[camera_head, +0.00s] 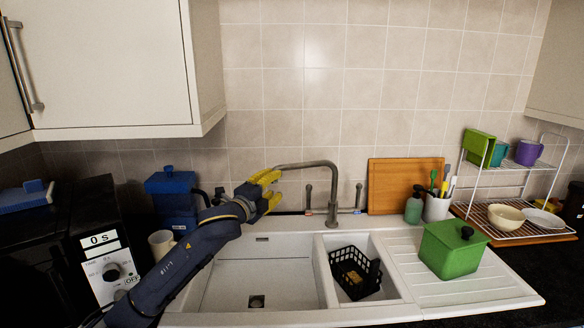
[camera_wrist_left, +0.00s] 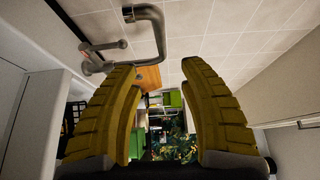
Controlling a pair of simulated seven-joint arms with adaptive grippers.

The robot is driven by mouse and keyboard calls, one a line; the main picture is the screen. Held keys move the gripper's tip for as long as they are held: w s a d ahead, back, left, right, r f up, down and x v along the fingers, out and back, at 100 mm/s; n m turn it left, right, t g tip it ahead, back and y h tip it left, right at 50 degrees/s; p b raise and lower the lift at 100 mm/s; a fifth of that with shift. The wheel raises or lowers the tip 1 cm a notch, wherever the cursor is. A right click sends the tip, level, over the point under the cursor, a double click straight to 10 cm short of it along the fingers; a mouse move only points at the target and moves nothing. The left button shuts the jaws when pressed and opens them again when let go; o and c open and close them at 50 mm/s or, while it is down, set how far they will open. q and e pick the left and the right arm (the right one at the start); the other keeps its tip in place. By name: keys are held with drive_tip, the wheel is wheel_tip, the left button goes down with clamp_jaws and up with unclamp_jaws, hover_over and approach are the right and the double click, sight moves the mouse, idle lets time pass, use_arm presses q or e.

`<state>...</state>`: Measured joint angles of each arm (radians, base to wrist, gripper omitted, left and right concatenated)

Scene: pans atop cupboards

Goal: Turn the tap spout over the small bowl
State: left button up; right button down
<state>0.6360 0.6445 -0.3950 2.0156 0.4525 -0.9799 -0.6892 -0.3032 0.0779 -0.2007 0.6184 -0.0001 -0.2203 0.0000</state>
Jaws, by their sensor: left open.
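The grey metal tap (camera_head: 332,190) stands at the back of the sink, its spout (camera_head: 300,165) pointing left over the large basin. The small bowl (camera_head: 343,241) of the sink lies to the right of the large basin and holds a black basket (camera_head: 348,262). My left gripper (camera_head: 272,187) is open and empty, its yellow fingers close to the spout's free end; I cannot tell whether they touch it. In the left wrist view, the spout (camera_wrist_left: 150,13) shows at upper left, beyond the open left gripper (camera_wrist_left: 158,70). My right gripper is not in view.
The large basin (camera_head: 225,285) is empty. A green lidded pot (camera_head: 450,255) sits on the drainer. A soap bottle (camera_head: 413,208) and utensil holder (camera_head: 437,208) stand behind it. A blue appliance (camera_head: 172,195) and white mug (camera_head: 161,243) are near my left arm; a cupboard (camera_head: 110,65) hangs above.

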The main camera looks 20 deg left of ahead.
sight(296, 167)
use_arm(q)
drive_tip(key=w+d, duration=0.1)
drive_tip(key=w, duration=0.4)
drive_tip(key=w+d, duration=0.1)
drive_tip(key=w, duration=1)
drive_tip(key=shift+w+d, duration=0.15)
drive_tip(key=shift+d, duration=0.25)
drive_tip(key=shift+c, duration=0.2)
clamp_jaws()
drive_tip(key=shift+r, duration=0.1)
